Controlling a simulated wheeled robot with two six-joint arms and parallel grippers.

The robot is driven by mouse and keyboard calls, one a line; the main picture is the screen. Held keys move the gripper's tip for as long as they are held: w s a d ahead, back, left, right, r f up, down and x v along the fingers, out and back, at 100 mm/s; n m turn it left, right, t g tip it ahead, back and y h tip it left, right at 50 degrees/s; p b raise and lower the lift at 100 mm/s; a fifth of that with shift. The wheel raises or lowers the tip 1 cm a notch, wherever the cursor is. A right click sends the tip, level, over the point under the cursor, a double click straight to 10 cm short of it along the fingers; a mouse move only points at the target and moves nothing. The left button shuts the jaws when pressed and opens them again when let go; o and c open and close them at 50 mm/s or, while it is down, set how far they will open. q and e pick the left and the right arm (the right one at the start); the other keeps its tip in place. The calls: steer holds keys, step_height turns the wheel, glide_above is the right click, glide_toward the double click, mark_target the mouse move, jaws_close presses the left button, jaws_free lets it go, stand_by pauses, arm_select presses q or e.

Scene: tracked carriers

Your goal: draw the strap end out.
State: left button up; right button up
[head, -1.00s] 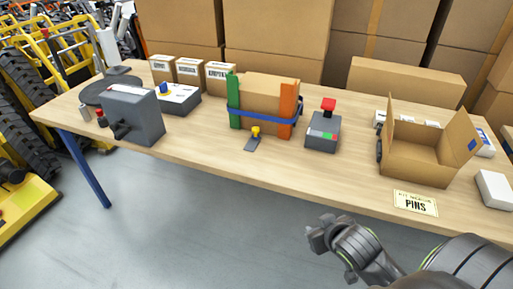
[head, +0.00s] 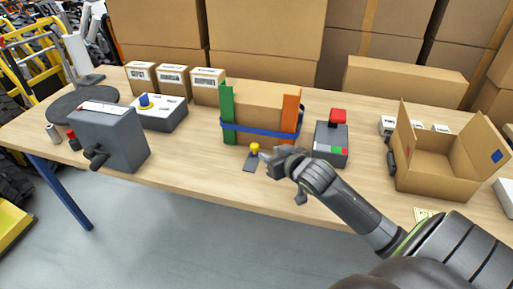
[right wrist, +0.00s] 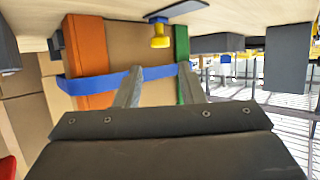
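A blue strap (head: 262,133) runs around a brown carton (head: 259,100) with a green corner board (head: 228,115) and an orange corner board (head: 290,115). A yellow knob (head: 255,147) on a small dark plate (head: 250,164) is in front of the carton. My right gripper (head: 266,156) is close to the knob, on its right. In the right wrist view, its two fingers (right wrist: 160,85) are apart, with the blue strap (right wrist: 105,82) and carton beyond them. The yellow knob (right wrist: 159,36) shows above the fingers, not between them. I cannot make out a loose strap end. My left gripper is out of view.
A grey box with a red top (head: 331,140) stands right of the carton. An open cardboard box (head: 430,180) is farther right. A grey crank box (head: 112,138) and a blue-and-yellow button box (head: 160,113) stand left. Tall cartons line the back.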

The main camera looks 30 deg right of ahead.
mark_target(256, 146)
steer(key=x, duration=0.4)
steer(key=shift+w+f, duration=0.15)
steer(key=shift+w, duration=0.2)
steer(key=x, duration=0.3)
steer(key=shift+w, duration=0.25)
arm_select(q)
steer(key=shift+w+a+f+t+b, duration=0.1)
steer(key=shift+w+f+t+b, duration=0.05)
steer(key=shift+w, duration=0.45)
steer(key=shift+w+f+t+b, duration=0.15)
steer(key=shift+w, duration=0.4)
arm_select(e)
steer(key=shift+w+f, duration=0.3)
steer(key=shift+w, duration=0.25)
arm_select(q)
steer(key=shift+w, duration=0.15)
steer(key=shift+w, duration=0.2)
arm_select(e)
jaws_close()
